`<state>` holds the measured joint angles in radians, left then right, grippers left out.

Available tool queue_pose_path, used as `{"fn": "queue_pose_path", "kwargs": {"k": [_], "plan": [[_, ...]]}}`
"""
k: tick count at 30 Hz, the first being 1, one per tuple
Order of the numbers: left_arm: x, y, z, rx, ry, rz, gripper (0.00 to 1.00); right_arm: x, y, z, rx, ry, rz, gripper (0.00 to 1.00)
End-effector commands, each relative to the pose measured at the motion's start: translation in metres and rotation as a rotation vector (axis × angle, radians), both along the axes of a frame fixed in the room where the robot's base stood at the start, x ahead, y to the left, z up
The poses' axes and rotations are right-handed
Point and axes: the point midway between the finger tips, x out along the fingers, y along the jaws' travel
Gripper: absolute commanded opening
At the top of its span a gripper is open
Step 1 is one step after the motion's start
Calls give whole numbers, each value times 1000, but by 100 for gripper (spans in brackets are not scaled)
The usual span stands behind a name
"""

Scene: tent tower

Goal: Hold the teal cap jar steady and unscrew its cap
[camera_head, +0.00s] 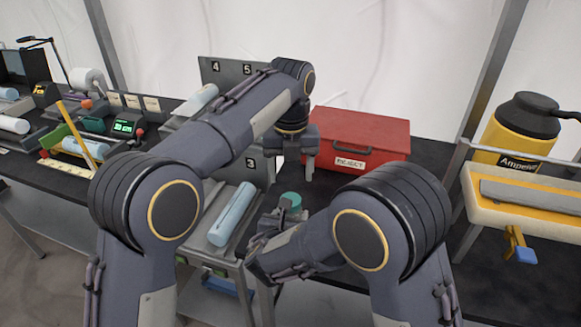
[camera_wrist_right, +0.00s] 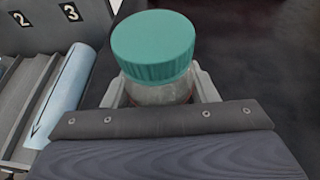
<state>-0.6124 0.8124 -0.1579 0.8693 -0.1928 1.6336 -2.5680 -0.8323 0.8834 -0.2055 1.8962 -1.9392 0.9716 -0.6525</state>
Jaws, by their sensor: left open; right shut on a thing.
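The jar with the teal cap (camera_head: 290,200) stands at the front of the black table, with its cap on top. In the right wrist view the teal cap (camera_wrist_right: 153,45) sits on a pale, cloudy jar body (camera_wrist_right: 158,92). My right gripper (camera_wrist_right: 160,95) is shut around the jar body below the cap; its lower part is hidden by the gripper. My left gripper (camera_head: 294,160) is open and empty, pointing down above and behind the jar, apart from the cap.
A red box labelled REJECT (camera_head: 358,135) stands behind the jar. A light blue cylinder (camera_head: 232,213) lies in a grey numbered rack to the left. A yellow tank (camera_head: 520,130) stands at the right. Dark table between the red box and the jar looks clear.

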Motion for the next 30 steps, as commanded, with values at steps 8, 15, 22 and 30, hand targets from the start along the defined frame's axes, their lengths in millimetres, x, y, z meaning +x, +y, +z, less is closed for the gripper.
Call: {"fn": "queue_pose_path", "kwargs": {"k": [8, 15, 22, 30], "plan": [[-1, 0, -43, 2, 4, 1, 63, 0, 0, 0, 0, 0, 0, 0], [-1, 0, -69, 2, 2, 1, 63, 0, 0, 0, 0, 0, 0, 0], [0, 0, -73, 0, 0, 2, 63, 0, 0, 0, 0, 0, 0, 0], [0, 0, -73, 0, 1, 2, 43, 0, 0, 0, 0, 0, 0, 0]]}}
